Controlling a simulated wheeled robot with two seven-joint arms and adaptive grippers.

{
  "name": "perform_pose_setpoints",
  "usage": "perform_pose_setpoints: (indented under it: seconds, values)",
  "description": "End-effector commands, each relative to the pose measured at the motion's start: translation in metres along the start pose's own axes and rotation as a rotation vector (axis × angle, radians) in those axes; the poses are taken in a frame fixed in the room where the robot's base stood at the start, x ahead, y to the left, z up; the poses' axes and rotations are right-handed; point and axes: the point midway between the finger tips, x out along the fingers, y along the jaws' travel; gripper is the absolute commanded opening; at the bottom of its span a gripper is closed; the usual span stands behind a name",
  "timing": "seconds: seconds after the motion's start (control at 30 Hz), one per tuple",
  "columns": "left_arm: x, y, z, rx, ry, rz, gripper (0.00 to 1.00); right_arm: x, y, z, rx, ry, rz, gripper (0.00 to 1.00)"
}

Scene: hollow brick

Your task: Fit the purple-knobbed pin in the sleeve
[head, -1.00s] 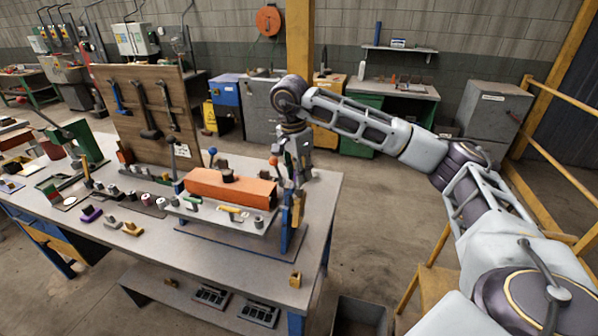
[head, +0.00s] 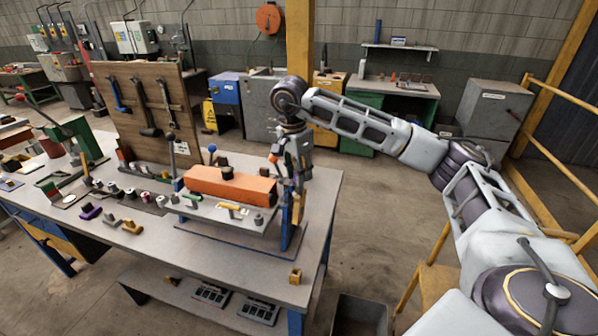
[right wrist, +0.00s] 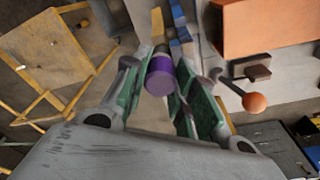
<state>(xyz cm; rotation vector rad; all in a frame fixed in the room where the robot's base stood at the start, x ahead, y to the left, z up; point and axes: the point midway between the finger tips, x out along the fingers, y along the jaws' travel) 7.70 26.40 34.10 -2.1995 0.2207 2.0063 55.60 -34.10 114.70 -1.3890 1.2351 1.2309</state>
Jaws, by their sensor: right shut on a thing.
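My right gripper (head: 298,176) is beside the right end of the fixture that bears the orange block (head: 230,187). In the right wrist view its green-padded fingers (right wrist: 164,72) are shut on the purple knob (right wrist: 161,79) of the pin. Blue parts (right wrist: 182,34) of the fixture lie close beside the pin. My left gripper is not in view.
A lever with an orange ball (right wrist: 255,103) stands close to the right finger in the wrist view. A blue-balled lever (head: 212,149) is behind the block. Several small parts lie left on the bench (head: 150,250). The bench's right edge is near the gripper.

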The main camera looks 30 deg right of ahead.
Motion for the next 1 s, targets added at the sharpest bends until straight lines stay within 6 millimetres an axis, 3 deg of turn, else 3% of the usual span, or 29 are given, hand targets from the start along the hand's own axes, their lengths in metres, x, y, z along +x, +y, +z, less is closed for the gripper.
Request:
perform_pose_setpoints:
  seconds: [0.97,1.0]
  values:
    - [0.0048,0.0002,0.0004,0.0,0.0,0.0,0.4,0.0071,0.0,0.0008,0.0,0.0,0.0,0.03]
    - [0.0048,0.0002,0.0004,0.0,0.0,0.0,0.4,0.0071,0.0,0.0008,0.0,0.0,0.0,0.3]
